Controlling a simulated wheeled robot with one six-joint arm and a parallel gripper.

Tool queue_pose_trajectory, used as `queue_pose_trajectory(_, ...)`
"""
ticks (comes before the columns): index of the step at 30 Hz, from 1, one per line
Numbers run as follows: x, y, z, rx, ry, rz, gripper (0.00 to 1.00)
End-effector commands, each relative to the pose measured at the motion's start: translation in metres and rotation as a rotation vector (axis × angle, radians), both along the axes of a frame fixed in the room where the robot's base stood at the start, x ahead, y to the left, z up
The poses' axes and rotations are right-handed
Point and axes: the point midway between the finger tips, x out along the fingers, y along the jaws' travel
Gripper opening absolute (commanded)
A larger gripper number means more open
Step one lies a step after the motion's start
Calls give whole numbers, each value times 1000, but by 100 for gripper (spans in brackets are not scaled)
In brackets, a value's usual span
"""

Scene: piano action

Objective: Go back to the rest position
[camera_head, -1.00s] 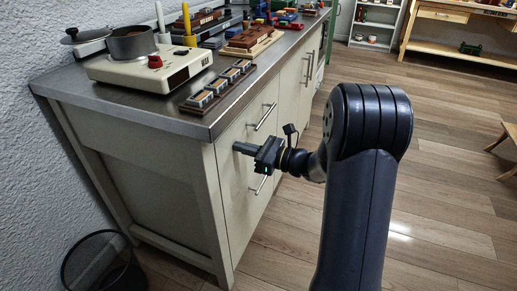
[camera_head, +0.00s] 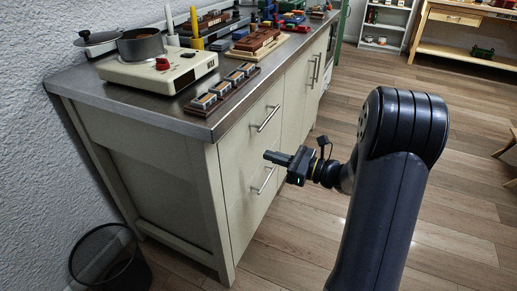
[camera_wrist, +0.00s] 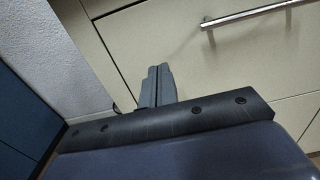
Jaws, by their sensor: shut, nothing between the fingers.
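My gripper (camera_head: 270,156) is in front of the cabinet's drawer fronts in the head view. Its fingers point left toward the cabinet (camera_head: 160,187). In the wrist view the two fingers (camera_wrist: 157,86) are pressed together with nothing between them. The upper drawer handle (camera_head: 266,118) is a silver bar above the fingers in the head view. The lower drawer handle (camera_head: 264,180) is just below them. In the wrist view one handle (camera_wrist: 248,16) shows at the upper right, apart from the fingers.
The metal worktop (camera_head: 150,112) carries a cream hot plate (camera_head: 158,72) with a pot (camera_head: 141,44), a tray of small blocks (camera_head: 224,88) and several other items. A black wire basket (camera_head: 110,262) stands at the lower left. The wooden floor (camera_head: 460,215) to the right is clear.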

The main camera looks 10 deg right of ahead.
Motion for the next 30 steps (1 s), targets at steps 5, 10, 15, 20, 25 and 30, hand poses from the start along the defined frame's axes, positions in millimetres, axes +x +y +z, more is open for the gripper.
queue_pose_trajectory(5, -18, -27, 1, 0, 2, -5, 0)
queue_pose_trajectory(10, -28, -39, 0, 0, 1, -3, 0)
queue_pose_trajectory(15, -31, -42, 0, 0, 0, 0, 0)
queue_pose_trajectory(20, -30, -42, 0, -1, 1, 0, 0)
queue_pose_trajectory(25, -29, -40, -1, -1, 1, 0, 0)
queue_pose_trajectory(30, -19, -25, -2, -1, 1, 3, 0)
